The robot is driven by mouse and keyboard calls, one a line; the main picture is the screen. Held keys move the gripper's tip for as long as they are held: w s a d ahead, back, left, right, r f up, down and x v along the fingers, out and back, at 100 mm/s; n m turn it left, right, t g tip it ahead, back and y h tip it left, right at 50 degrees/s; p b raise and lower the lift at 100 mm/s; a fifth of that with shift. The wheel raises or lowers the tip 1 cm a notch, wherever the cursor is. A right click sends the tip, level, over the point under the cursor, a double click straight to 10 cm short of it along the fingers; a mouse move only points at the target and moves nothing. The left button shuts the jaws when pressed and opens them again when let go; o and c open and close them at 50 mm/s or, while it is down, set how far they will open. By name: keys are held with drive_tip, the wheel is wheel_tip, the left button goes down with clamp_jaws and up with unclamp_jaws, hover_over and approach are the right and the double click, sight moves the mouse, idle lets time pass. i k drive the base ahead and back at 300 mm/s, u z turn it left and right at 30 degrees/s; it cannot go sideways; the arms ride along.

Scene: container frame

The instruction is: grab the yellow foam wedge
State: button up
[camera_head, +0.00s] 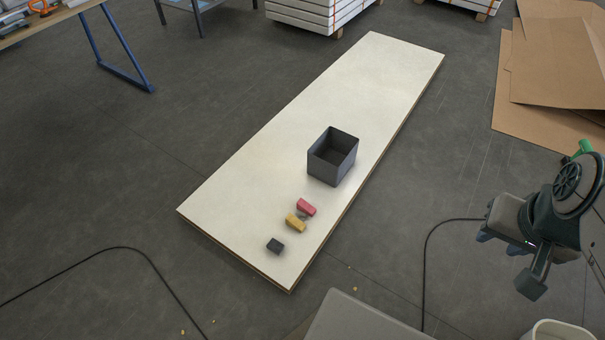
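The yellow foam wedge (295,224) lies on the near part of a long pale board (330,110) on the floor. It is small in the picture, so its exact slope is hard to tell. A red block (307,207) lies just behind it and slightly right. A small greyish piece shows between the two; I cannot tell what it is or whether they touch. My gripper is not recognisable in this view, so nothing is seen holding the wedge.
A dark open box (322,168) stands behind the blocks. A dark block (275,246) lies in front. A dark machine (520,215) stands at the right. Black cables (424,270) cross the floor. Cardboard sheets (550,80) lie at the upper right. The board's far half is clear.

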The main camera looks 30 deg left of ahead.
sight(293, 222)
drive_tip(key=u, duration=0.85)
drive_tip(key=i, duration=0.85)
drive_tip(key=u, duration=0.85)
